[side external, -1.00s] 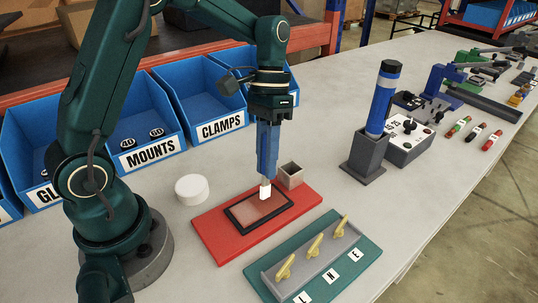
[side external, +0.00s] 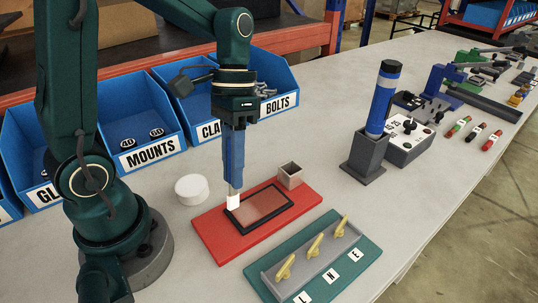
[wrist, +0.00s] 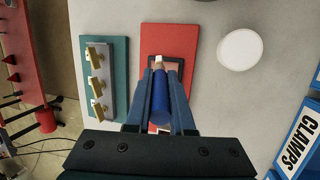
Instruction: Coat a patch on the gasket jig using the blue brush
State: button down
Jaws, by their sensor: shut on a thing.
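The gasket jig is a red plate (side external: 215,234) with a black-framed, brownish-pink patch (side external: 266,205) on it. My gripper (side external: 234,178) is shut on the blue brush (wrist: 160,100), which points down. The brush's white tip (side external: 233,202) is at the left edge of the black frame in the side view. I cannot tell whether the tip touches the surface. In the wrist view the fingers and brush hide much of the patch.
A small open grey box (side external: 290,176) stands at the plate's back corner. A white round disc (side external: 192,188) lies to the left. A green board (side external: 365,254) with yellow levers sits in front. A grey holder (side external: 364,170) with a blue cylinder stands to the right. Blue bins line the back.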

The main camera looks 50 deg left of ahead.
jog(key=shift+r, duration=2.6)
